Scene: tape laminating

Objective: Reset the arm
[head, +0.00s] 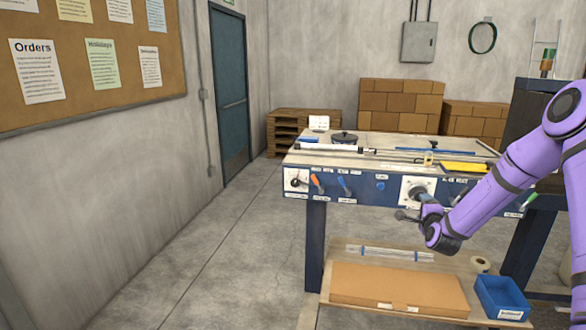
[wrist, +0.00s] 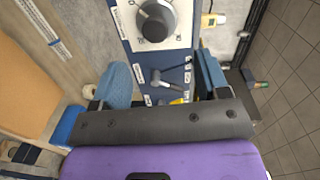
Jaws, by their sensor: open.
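My gripper (head: 424,206), at the end of my purple arm, is in front of the workbench's blue front panel (head: 352,188). In the wrist view my gripper (wrist: 165,80) has its two blue-grey fingers spread wide, with nothing held between them. A small dark lever (wrist: 168,84) on the panel shows in the gap between the fingers. A round grey dial (wrist: 156,21) on a white plate is just beyond the fingertips. In the head view the white plate (head: 407,184) is partly hidden by my gripper.
The lower shelf holds a flat cardboard box (head: 398,289) and a blue bin (head: 503,297). Stacked boxes (head: 400,104) stand behind. The floor at left is clear.

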